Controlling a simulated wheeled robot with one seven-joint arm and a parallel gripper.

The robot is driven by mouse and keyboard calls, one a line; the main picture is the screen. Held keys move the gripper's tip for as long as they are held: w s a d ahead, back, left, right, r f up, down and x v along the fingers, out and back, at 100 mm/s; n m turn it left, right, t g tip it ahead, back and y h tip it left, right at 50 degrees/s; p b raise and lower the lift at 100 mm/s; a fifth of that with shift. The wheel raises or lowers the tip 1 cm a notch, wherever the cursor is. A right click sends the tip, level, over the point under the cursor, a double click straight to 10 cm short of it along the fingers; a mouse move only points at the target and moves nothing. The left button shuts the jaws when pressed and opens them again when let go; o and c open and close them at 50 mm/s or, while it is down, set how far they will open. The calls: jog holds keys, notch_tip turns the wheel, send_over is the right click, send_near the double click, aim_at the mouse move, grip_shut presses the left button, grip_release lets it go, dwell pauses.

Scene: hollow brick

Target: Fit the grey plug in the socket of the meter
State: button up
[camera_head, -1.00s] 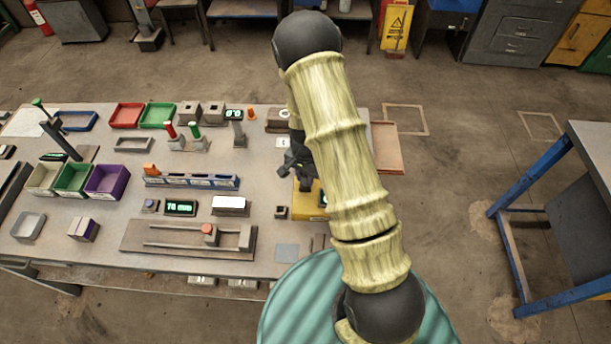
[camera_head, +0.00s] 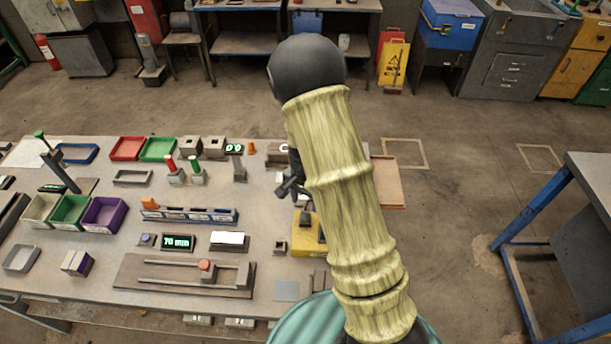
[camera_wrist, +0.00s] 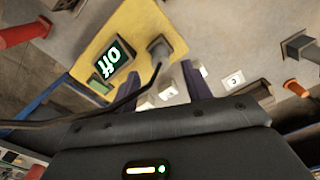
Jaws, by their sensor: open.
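The meter is a yellow box (camera_head: 306,246) at the right end of the table, partly behind my arm. In the wrist view its yellow face (camera_wrist: 112,40) has a lit display reading "off" (camera_wrist: 113,57). The grey plug (camera_wrist: 158,47) stands on the yellow face beside the display, with a dark cable running from it to the left. It also shows in the head view (camera_head: 304,218). I cannot tell how deep it sits; the socket is not visible. My gripper (camera_head: 289,187) is above the meter, open and empty, its fingers (camera_wrist: 163,85) apart from the plug.
A small dark block (camera_head: 280,247) stands left of the meter. A slider board (camera_head: 180,278), displays (camera_head: 178,242) and coloured bins (camera_head: 104,214) fill the table to the left.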

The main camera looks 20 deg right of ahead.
notch_tip(320, 180, up, 11)
jog(key=b, duration=0.1)
dwell(0.3)
jog(key=shift+r, duration=0.15)
dwell(0.6)
jog(key=s+r+n+t, duration=0.2)
jog(key=s+n, duration=0.7)
jog(key=s, duration=0.5)
jog(key=shift+s+r+t, duration=0.15)
jog(key=shift+r+t, duration=0.15)
jog(key=shift+r, duration=0.55)
jog(key=shift+d, duration=0.15)
jog(key=shift+s, duration=0.1)
